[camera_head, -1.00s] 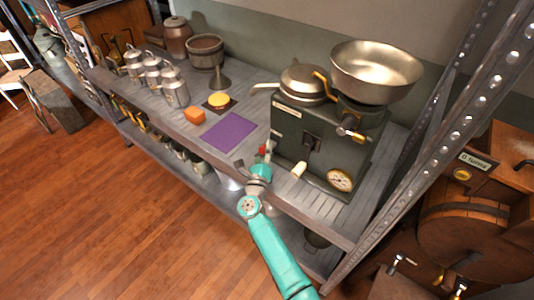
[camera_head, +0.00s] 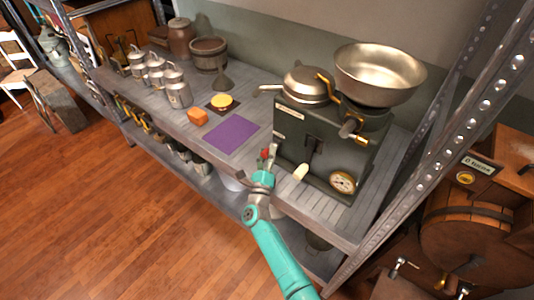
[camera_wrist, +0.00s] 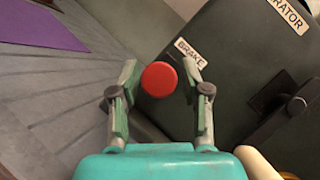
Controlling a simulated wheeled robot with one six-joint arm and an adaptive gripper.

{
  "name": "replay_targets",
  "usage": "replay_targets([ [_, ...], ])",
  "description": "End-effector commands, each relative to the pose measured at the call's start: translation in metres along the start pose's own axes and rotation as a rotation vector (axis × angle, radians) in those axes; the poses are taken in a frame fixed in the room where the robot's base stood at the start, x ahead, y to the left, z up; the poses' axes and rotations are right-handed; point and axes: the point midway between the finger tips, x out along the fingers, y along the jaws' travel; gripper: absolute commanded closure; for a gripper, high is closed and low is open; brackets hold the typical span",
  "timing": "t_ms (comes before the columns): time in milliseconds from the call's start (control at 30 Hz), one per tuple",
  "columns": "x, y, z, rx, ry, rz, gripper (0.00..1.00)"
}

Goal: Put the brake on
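The dark green separator machine (camera_head: 295,125) stands on the grey slatted shelf. In the wrist view its side (camera_wrist: 235,75) carries a BRAKE label (camera_wrist: 191,53). The brake lever's round red knob (camera_wrist: 159,79) is just below the label. It also shows small in the head view (camera_head: 265,154). My gripper (camera_wrist: 162,78) is open, with one finger on each side of the knob and slim gaps visible. Contact cannot be told. The lever's stem is hidden below the knob. In the head view my gripper (camera_head: 264,158) is at the machine's front left corner.
A cream handle (camera_head: 300,172) sticks out to the right of my gripper. A black lever (camera_head: 312,146) is on the machine's front. A purple mat (camera_head: 231,135) and an orange block (camera_head: 198,117) lie to the left. A metal rack post (camera_head: 425,150) stands at right.

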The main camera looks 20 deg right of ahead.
Motion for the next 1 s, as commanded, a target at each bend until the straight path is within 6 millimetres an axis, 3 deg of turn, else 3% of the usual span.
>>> replay_targets([
  [267, 0.000, 0.000, 0.001, 0.000, -0.001, 0.000, 0.44],
  [433, -0.010, 0.001, 0.001, 0.000, -0.001, 0.001, 0.44],
  [1000, -0.108, 0.001, 0.000, 0.000, -0.001, 0.002, 0.44],
])
